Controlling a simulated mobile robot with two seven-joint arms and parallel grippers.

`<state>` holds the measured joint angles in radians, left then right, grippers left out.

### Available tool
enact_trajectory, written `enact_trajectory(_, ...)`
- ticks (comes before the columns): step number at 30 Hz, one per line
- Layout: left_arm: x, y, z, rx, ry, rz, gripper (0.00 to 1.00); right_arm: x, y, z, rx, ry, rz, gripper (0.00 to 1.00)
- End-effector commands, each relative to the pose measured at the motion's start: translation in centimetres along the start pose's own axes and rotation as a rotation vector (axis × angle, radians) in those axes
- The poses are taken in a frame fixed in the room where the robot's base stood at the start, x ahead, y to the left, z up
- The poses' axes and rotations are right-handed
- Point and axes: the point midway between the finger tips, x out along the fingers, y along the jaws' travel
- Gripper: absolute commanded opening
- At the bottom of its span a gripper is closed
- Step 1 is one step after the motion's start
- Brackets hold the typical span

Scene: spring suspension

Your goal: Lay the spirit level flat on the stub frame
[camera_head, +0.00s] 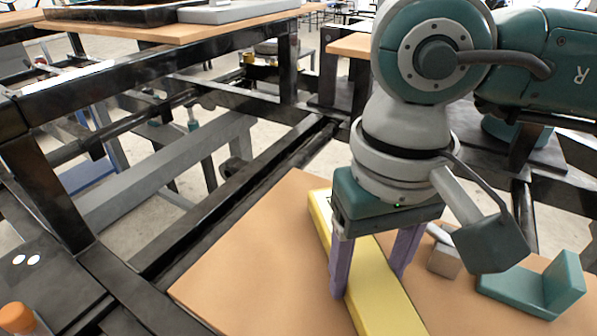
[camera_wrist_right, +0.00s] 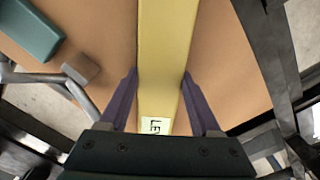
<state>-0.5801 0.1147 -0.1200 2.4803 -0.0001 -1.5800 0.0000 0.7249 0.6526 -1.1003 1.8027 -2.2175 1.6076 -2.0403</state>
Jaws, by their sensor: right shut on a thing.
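The spirit level is a long yellow bar (camera_head: 385,300) over the tan wooden board (camera_head: 240,245). It also fills the middle of the right wrist view (camera_wrist_right: 165,45), with a white label near my gripper. My right gripper (camera_head: 369,280) points down, with one purple finger on each side of the bar, and is shut on it. I cannot tell whether the bar touches the board. Black frame beams (camera_head: 225,200) run beside and behind the board; I cannot tell which part is the stub frame. My left gripper is out of view.
A teal L-shaped bracket (camera_head: 530,288) and a small brown block (camera_head: 444,260) with a grey piece lie right of the bar. An orange-capped item (camera_head: 15,318) stands at lower left. A grey beam (camera_head: 165,175) crosses behind. The board's left part is clear.

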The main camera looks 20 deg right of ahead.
Motion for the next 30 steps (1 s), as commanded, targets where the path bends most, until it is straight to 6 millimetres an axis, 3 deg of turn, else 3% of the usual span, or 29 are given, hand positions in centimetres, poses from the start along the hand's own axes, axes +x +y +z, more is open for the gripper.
enact_trajectory(11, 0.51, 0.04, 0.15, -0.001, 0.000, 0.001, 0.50, 0.56, -0.03, -0.09, -0.001, 0.003, -0.001, 0.00)
enact_trajectory(12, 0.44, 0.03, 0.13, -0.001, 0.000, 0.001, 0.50, 0.50, -0.02, -0.06, -0.001, 0.002, -0.001, 0.67)
enact_trajectory(20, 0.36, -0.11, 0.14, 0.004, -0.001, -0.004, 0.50, 0.43, -0.02, -0.04, 0.000, 0.001, -0.001, 0.94)
enact_trajectory(30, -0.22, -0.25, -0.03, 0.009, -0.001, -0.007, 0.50, -0.27, -0.03, -0.07, -0.001, 0.002, -0.001, 0.94)
